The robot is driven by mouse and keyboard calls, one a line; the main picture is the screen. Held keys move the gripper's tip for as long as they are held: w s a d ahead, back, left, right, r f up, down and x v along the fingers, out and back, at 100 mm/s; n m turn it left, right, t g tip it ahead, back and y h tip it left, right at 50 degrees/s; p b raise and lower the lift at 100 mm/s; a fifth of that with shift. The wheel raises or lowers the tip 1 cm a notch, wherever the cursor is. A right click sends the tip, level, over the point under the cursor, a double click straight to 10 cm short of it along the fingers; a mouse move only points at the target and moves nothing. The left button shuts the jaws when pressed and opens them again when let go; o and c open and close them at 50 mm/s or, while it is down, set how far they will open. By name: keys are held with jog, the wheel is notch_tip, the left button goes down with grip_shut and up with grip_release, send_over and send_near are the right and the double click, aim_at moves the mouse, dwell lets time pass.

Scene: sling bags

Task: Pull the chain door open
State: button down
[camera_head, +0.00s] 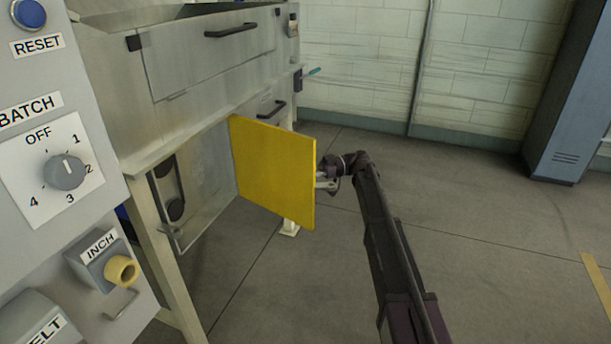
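The chain door appears to be the yellow panel (275,172) hinged on the side of the grey machine. It stands swung out from the machine, and a lit opening with a dark chain or sprocket part (172,190) shows to its left. My gripper (326,184) is at the far right edge of the yellow panel, partly hidden behind it. Whether its fingers are closed on a handle or edge cannot be made out. My dark arm reaches up to it from the bottom right.
A control panel with a rotary knob (65,171) and a yellow INCH button (121,270) fills the left side. The machine body (190,50) with a handled cover stands behind. A blue-grey locker (575,110) is at the right. The floor (470,230) between is clear.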

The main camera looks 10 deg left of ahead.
jog(key=shift+s+d, duration=0.1)
jog(key=shift+s, duration=0.1)
jog(key=c, duration=0.6)
grip_release()
jog(key=shift+w, duration=0.1)
jog(key=v, duration=0.7)
jog(key=shift+w+d, duration=0.1)
